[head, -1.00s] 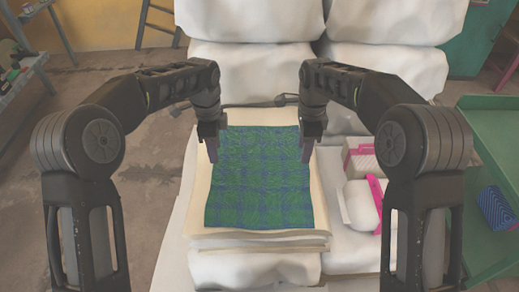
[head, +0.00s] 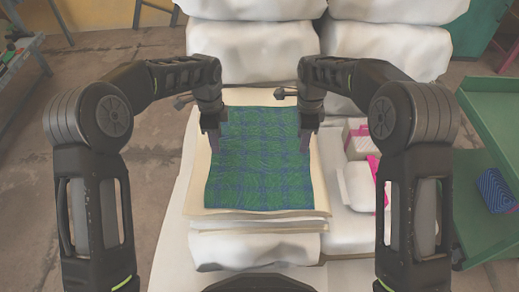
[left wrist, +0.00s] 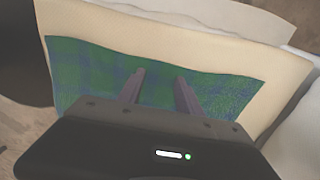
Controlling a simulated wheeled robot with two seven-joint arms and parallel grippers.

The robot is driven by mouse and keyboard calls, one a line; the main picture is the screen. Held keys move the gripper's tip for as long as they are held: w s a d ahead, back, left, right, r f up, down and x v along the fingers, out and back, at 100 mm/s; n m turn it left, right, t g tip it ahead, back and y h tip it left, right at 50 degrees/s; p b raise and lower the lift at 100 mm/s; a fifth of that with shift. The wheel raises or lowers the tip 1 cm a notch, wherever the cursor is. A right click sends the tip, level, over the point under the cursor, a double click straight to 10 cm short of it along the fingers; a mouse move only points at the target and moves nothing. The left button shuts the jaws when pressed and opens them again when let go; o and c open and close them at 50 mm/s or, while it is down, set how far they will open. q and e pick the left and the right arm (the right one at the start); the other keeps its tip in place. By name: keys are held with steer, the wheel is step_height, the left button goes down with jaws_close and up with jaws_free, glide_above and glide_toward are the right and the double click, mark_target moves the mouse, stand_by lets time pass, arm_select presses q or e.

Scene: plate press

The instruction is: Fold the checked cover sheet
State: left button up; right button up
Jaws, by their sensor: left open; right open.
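The green and blue checked cover sheet (head: 258,165) lies flat and spread out on a cream board (head: 196,190) in the head view. My left gripper (head: 213,148) is open at the sheet's left edge, towards its far end. My right gripper (head: 305,146) is open at the sheet's right edge, at about the same height. In the left wrist view the sheet (left wrist: 85,70) lies beneath the two spread fingers of my left gripper (left wrist: 160,80), with nothing between them. Whether the fingertips touch the sheet I cannot tell.
White padded blocks (head: 255,250) lie under and around the boards. To the right are a white rounded object with a pink strap (head: 360,187) and a pale box (head: 355,135). A green shelf (head: 490,125) holds a blue patterned box (head: 495,190) at the far right.

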arm_select(q)
steer(key=shift+f, duration=1.25)
arm_select(e)
steer(key=shift+f, duration=1.25)
arm_select(q)
steer(key=shift+f+b, duration=0.25)
steer(key=shift+b, duration=0.05)
arm_select(e)
steer(key=shift+f, duration=0.25)
arm_select(q)
steer(key=shift+r, duration=0.15)
steer(key=shift+c, duration=0.3)
arm_select(e)
steer(key=shift+r, duration=0.15)
steer(key=shift+c, duration=0.3)
arm_select(q)
steer(key=shift+c, duration=0.8)
arm_select(e)
steer(key=shift+c, duration=0.8)
arm_select(q)
jaws_close()
arm_select(e)
jaws_close()
arm_select(q)
steer(key=shift+r+p, duration=0.1)
steer(key=shift+p, duration=0.2)
arm_select(e)
steer(key=shift+r, duration=0.1)
